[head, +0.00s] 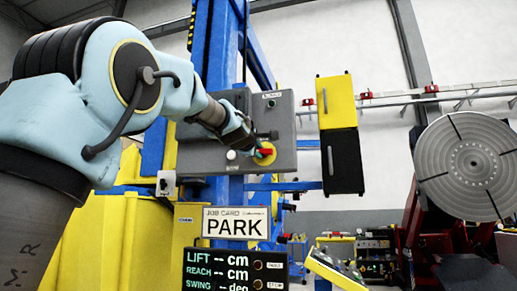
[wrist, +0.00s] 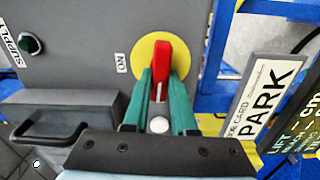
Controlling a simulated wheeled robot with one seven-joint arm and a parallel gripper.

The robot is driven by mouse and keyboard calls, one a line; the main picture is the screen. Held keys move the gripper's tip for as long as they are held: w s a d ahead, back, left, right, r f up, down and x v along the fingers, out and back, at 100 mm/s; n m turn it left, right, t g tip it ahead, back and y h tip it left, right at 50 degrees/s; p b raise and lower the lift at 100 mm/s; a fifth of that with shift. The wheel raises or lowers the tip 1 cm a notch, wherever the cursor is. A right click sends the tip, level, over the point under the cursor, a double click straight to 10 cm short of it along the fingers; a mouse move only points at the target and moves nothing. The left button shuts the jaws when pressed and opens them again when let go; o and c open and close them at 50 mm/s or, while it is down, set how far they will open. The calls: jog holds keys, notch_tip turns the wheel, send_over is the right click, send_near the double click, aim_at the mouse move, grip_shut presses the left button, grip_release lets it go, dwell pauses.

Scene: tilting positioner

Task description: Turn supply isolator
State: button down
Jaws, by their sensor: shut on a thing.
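The supply isolator is a red handle (wrist: 163,62) on a yellow round plate (wrist: 143,47) on a grey panel (wrist: 90,60). My gripper (wrist: 163,85) has its two green fingers shut on the red handle, one on each side. An "ON" label (wrist: 122,63) sits left of the plate in the wrist view. In the head view the red handle (head: 266,151) shows on the yellow plate at the lower part of the grey box (head: 283,120), with my gripper (head: 256,149) at it. The fingertips are partly hidden there.
A green lamp by a "SUPPLY" label (wrist: 30,44) is on the panel. A "PARK" job card (head: 236,224) hangs below the box, above a display (head: 225,268). A yellow and black cabinet (head: 338,130) stands to the right. A round slotted plate (head: 468,165) is at far right.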

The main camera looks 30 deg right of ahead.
jog(key=shift+f+n, duration=0.1)
jog(key=shift+n, duration=0.4)
jog(key=c, duration=0.7)
grip_release()
jog(key=shift+p+v, duration=2.7)
jog(key=shift+v, duration=2.7)
